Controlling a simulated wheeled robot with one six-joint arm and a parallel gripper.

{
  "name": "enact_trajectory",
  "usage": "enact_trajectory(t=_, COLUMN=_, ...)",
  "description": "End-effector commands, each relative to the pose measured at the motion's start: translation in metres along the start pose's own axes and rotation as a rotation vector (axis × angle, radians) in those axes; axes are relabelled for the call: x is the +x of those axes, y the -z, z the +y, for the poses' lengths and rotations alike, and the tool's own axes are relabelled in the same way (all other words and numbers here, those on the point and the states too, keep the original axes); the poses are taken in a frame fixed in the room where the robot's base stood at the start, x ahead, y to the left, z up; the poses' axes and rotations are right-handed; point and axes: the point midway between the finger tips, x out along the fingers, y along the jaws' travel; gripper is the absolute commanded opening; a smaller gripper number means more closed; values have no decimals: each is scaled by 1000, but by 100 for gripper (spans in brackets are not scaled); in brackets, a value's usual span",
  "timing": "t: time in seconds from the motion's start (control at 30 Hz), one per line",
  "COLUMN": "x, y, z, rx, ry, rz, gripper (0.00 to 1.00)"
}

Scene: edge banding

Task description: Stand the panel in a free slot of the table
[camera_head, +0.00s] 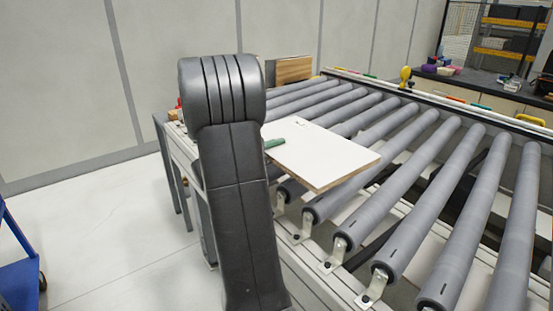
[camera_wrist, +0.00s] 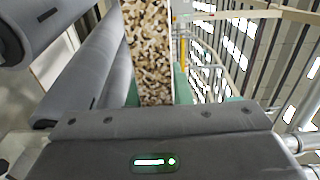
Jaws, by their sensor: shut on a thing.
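The panel (camera_head: 318,154) has a white face and a brown edge. It lies roughly flat over the grey rollers of the table (camera_head: 400,190) in the head view. Whether it touches the rollers I cannot tell. In the wrist view the panel's speckled chipboard edge (camera_wrist: 150,50) runs away from me between green finger pads. My gripper (camera_wrist: 156,92) is shut on the panel. In the head view one green finger pad (camera_head: 274,143) shows on the panel's left part. My dark arm hides the rest of the gripper and the table's left side.
A wood-coloured block (camera_head: 293,69) stands at the table's far left end. A yellow knob-like object (camera_head: 405,74) is on the far rail. A dark-topped bench (camera_head: 480,85) with small items stands at the back right. A blue cart (camera_head: 18,265) is at lower left, with clear floor beside it.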

Motion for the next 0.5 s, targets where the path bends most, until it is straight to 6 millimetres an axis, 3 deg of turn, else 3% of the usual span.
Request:
enact_trajectory(t=0.2, x=-12, y=-1, z=-30, rx=2, ry=4, rz=-1, gripper=0)
enact_trajectory(t=0.5, x=-36, y=-1, z=-50, rx=1, ry=4, rz=-1, gripper=0)
